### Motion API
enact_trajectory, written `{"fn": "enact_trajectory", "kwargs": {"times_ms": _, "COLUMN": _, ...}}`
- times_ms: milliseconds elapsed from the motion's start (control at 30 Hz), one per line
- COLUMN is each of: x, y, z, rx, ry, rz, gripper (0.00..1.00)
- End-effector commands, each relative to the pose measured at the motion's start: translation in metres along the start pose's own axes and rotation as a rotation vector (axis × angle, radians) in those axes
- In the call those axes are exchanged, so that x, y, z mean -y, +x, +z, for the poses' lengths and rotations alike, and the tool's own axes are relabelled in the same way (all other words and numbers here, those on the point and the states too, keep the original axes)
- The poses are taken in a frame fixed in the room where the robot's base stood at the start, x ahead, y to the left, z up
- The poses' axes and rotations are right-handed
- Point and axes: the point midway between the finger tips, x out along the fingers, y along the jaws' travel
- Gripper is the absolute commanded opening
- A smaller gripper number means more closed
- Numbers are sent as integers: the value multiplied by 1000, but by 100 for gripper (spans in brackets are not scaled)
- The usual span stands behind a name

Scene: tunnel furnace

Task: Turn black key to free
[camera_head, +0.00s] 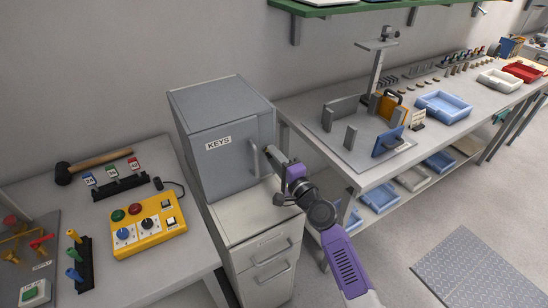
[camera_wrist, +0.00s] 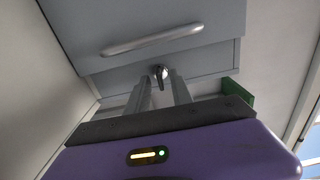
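My gripper (camera_head: 274,154) is in front of the grey cabinet labelled KEYS (camera_head: 215,150), close to the right edge of its door. In the wrist view, my gripper's two fingers (camera_wrist: 161,82) are apart, with a gap between them. A small dark key-like piece (camera_wrist: 160,71) shows on the grey cabinet face between the fingertips. I cannot tell whether either finger touches it. On the yellow control box (camera_head: 160,238), at the left, a black knob (camera_head: 149,223) sits beside a blue knob (camera_head: 123,233). Their markings are too small to read.
The cabinet's door handle (camera_head: 254,160) is left of my gripper and also shows in the wrist view (camera_wrist: 152,40). Drawers (camera_head: 262,246) stand below. A long workbench with a fixture plate (camera_head: 355,160) and blue tray (camera_head: 443,106) stands right. A mallet (camera_head: 100,165) lies left.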

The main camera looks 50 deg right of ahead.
Motion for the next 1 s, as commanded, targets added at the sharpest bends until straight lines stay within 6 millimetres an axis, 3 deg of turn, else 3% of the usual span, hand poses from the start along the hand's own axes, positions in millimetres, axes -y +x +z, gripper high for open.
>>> {"fn": "enact_trajectory", "kwargs": {"times_ms": 267, "x": 0, "y": -3, "z": 1, "rx": 1, "ry": -1, "rz": 0, "gripper": 27}}
{"fn": "enact_trajectory", "kwargs": {"times_ms": 700, "x": -2, "y": -65, "z": 0, "rx": 0, "ry": -2, "rz": 1, "gripper": 27}}
{"fn": "enact_trajectory", "kwargs": {"times_ms": 1000, "x": 0, "y": -78, "z": 0, "rx": 0, "ry": 0, "rz": 0, "gripper": 27}}
